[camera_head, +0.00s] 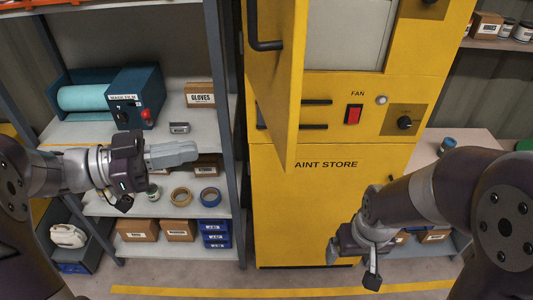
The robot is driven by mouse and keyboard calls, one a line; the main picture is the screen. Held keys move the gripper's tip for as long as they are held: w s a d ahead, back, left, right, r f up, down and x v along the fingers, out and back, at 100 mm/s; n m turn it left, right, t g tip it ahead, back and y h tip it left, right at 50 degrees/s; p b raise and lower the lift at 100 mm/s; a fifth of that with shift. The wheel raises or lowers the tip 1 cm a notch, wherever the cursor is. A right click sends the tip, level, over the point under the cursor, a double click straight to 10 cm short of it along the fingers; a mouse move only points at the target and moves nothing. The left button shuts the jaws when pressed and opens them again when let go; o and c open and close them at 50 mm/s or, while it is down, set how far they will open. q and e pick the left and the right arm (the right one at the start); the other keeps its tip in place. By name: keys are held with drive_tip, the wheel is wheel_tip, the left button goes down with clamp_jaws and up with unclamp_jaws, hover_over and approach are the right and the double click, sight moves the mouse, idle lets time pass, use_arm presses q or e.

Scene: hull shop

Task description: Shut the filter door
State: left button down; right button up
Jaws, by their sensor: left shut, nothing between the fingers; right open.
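A yellow cabinet marked "paint store" (330,215) stands in the middle. Its yellow door (281,85) with a black handle (254,30) stands open, swung out toward me and seen nearly edge-on. I cannot tell from any label that it is the filter door. My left gripper (192,152) is shut and empty, in front of the shelf and left of the door, apart from it. My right gripper (350,250) is low in front of the cabinet's lower right, away from the door; its fingers are partly hidden by its own wrist.
A grey shelf rack (222,100) stands left of the cabinet, holding a mask film dispenser (136,100), a gloves box (199,95), tape rolls (210,197) and blue bins (215,240). A red switch (353,114) sits on the cabinet front. A bench (470,150) stands at right.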

use_arm(q)
drive_tip(key=d+p, duration=0.1)
drive_tip(key=d, duration=0.1)
drive_tip(key=p, duration=0.3)
approach(283, 133)
drive_tip(key=d, duration=0.2)
drive_tip(key=shift+g+h, duration=0.3)
drive_tip(key=shift+g, duration=0.1)
drive_tip(key=d, duration=0.1)
drive_tip(key=w+d+p, duration=0.1)
drive_tip(key=w+d, duration=0.1)
drive_tip(key=shift+d+f, duration=0.1)
drive_tip(key=shift+d, duration=0.25)
drive_tip(key=shift+d+p, duration=0.25)
drive_tip(key=shift+p, duration=0.1)
drive_tip(key=shift+d+f, duration=0.1)
drive_tip(key=shift+d, duration=0.05)
use_arm(e)
drive_tip(key=r, duration=0.5)
drive_tip(key=shift+w+r, duration=0.25)
drive_tip(key=shift+w, duration=0.1)
